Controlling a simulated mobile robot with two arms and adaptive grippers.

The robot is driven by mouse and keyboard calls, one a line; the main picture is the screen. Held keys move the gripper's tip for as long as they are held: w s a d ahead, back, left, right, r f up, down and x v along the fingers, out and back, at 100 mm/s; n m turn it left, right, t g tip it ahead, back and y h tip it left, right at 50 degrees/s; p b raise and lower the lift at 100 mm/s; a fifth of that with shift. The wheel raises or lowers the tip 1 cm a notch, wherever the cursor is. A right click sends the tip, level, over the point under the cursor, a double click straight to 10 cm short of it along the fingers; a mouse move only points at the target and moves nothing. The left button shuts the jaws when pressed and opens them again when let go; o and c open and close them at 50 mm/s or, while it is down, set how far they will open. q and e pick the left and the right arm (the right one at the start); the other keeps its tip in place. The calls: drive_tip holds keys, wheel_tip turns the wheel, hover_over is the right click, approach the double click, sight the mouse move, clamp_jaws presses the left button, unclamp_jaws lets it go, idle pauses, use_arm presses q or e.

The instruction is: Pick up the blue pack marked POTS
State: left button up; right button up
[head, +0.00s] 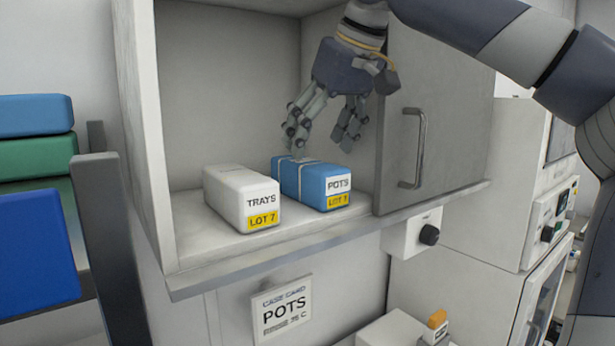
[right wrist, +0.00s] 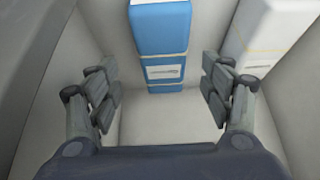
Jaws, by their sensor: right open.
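The blue pack marked POTS (head: 313,184) lies on the floor of an open cabinet. It has a white label above a yellow LOT tag. A white pack marked TRAYS (head: 241,196) lies just left of it. My right gripper (head: 325,140) is open, fingers pointing down, above the rear of the blue pack and apart from it. In the right wrist view, the blue pack (right wrist: 160,38) lies beyond the gap between the open fingers (right wrist: 160,90), and the white pack (right wrist: 265,40) is to the right. My left gripper is not in view.
The cabinet's grey door (head: 440,110) with a bar handle stands right of the blue pack. The cabinet's left wall (head: 150,130) and front ledge (head: 330,240) bound the space. A POTS card (head: 283,312) hangs below. Blue and green bins (head: 35,158) are at far left.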

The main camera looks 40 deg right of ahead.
sight(309, 162)
drive_tip(key=shift+w+a+f+p, duration=0.15)
drive_tip(key=shift+w+f+p, duration=0.2)
drive_tip(key=shift+f, duration=0.25)
drive_tip(key=shift+w+a+f+p, duration=0.15)
drive_tip(key=shift+w+f+p, duration=0.15)
drive_tip(key=shift+f, duration=0.3)
drive_tip(key=x, duration=0.4)
drive_tip(key=shift+w+d+r, duration=0.1)
drive_tip(key=shift+d+r, duration=0.05)
drive_tip(key=shift+d, duration=0.2)
drive_tip(key=shift+a+r, duration=0.1)
drive_tip(key=shift+a, duration=0.05)
drive_tip(key=shift+c, duration=0.5)
drive_tip(key=shift+s, duration=0.25)
drive_tip(key=c, duration=1.2)
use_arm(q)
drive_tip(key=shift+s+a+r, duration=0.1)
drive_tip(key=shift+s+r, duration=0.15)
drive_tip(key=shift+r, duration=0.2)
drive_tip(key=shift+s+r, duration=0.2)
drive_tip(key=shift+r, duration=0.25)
